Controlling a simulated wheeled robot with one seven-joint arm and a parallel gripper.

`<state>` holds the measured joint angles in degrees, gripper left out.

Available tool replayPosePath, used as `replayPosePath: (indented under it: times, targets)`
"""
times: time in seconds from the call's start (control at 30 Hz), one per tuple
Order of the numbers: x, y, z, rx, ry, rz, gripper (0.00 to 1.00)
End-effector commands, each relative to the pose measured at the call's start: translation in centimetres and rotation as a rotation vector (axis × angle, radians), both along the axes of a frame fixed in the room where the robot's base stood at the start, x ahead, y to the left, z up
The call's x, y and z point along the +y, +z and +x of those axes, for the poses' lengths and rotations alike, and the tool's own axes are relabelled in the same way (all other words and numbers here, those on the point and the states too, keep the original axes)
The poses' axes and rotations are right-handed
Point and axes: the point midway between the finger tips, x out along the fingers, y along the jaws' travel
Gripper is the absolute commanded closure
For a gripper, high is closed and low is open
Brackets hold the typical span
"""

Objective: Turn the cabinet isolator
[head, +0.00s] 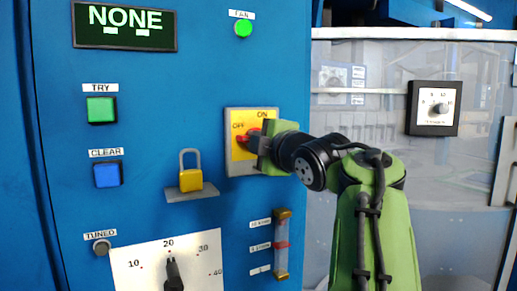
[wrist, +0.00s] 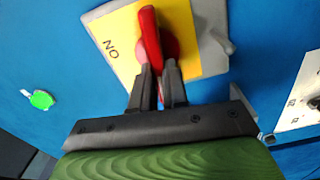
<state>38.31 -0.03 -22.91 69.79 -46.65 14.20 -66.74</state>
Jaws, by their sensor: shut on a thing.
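The cabinet isolator is a red handle (head: 242,138) on a yellow plate (head: 236,153) with a grey surround, fixed to the blue cabinet front. The plate reads OFF at its upper left and ON at its upper right. My gripper (head: 262,144) covers the right part of the handle in the head view. In the wrist view, the red handle (wrist: 149,32) runs up from between the fingertips of my gripper (wrist: 159,70), which is shut on it. The ON label lies left of the handle there. The handle's exact angle is partly hidden in the head view.
A yellow padlock (head: 190,180) stands on a small shelf (head: 192,194) left of the isolator. A sight tube (head: 282,244) is below it. Green (head: 100,109) and blue (head: 106,174) buttons and a dial (head: 173,276) are further left. A clear panel (head: 385,100) is at right.

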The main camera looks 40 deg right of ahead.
Motion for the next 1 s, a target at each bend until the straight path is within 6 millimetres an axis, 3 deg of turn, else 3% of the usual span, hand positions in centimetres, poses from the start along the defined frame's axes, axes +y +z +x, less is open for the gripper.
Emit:
replayPosePath:
  times: [0.4, 0.9, 0.93, 1.0]
  targets:
    - [0.03, -0.2, 0.02, 0.042, 0.0, -0.149, 1.0]
    - [0.03, -0.17, 0.02, 0.046, 0.001, -0.164, 1.0]
    - [0.03, -0.17, 0.02, 0.046, 0.001, -0.164, 0.82]
    - [0.03, -0.18, 0.02, 0.047, 0.0, -0.162, 0.71]
